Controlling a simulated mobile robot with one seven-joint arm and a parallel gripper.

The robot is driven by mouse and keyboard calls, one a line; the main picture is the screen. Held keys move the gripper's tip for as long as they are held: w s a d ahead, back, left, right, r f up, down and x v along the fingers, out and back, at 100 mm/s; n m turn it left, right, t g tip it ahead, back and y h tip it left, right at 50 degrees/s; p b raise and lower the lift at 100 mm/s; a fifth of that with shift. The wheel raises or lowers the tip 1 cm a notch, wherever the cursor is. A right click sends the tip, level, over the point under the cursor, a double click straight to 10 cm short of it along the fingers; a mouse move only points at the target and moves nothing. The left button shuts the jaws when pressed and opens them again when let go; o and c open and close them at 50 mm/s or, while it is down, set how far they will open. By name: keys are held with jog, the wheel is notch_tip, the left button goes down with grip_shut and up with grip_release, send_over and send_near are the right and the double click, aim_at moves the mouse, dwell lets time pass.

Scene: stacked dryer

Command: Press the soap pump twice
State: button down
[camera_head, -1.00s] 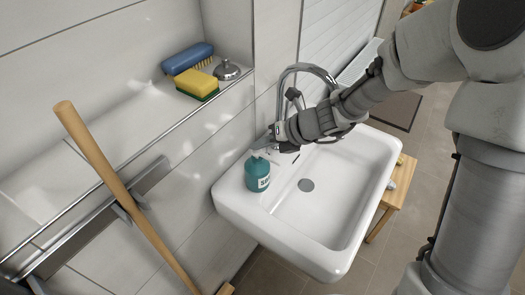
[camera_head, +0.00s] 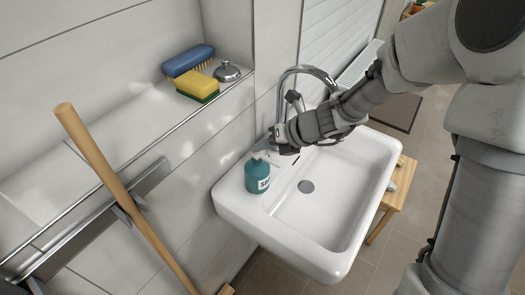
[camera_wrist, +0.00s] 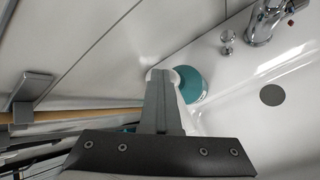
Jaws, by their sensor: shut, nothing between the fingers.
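The soap pump is a teal bottle (camera_head: 257,177) with a white label and a pale pump head (camera_head: 259,155). It stands upright on the left rim of the white sink. My gripper (camera_head: 266,150) is shut and empty, its tips at the pump head from the upper right.
The white sink (camera_head: 340,215) has a chrome tap (camera_head: 308,70) behind my wrist. A shelf on the left holds a blue brush (camera_head: 188,60), a yellow sponge (camera_head: 197,84) and a metal stopper (camera_head: 227,71). A wooden handle (camera_head: 120,190) leans at the left. A wooden stool (camera_head: 392,200) stands right of the sink.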

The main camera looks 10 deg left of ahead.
aim_at(261, 155)
jog(key=shift+r+p, duration=0.35)
jog(key=shift+r, duration=0.15)
notch_tip(261, 155, up, 6)
jog(key=p, duration=0.6)
dwell(2.4)
